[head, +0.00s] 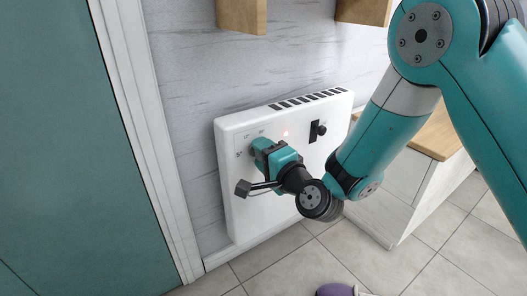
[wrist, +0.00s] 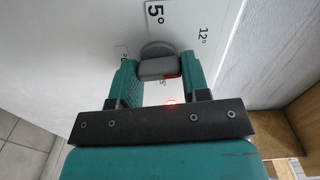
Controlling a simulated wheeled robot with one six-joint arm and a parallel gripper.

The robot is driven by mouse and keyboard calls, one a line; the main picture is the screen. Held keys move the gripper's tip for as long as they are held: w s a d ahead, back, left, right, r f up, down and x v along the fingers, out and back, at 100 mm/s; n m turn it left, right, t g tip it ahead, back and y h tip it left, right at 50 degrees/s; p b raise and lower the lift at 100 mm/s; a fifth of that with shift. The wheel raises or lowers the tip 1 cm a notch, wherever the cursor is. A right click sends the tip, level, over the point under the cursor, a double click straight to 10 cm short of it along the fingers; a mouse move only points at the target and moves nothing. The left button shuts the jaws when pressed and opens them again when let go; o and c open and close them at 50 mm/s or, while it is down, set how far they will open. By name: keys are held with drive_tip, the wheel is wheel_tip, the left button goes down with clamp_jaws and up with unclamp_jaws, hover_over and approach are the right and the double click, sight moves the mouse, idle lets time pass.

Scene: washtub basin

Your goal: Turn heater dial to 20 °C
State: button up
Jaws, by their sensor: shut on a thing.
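The white heater (head: 236,218) stands against the wall in the head view, with top vents and small temperature marks at its upper left. My gripper (head: 262,149) is at these marks and hides most of the dial. In the wrist view the grey dial (wrist: 157,67) sits between the two teal fingers of my gripper (wrist: 158,75), which are shut on its raised grip. A small red mark shows at the right end of the grip.
A red light (head: 285,133) glows on the heater front. A black slot with a knob (head: 320,130) is to its right. A wood-topped white cabinet (head: 405,190) stands right of the heater, with wooden boxes (head: 241,14) above. A teal door (head: 75,150) is at left.

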drive_tip(key=m+p, duration=0.1)
drive_tip(key=m, duration=0.6)
drive_tip(key=shift+w+d, duration=0.1)
idle(0.4)
drive_tip(key=o, duration=0.9)
drive_tip(key=shift+f, duration=0.1)
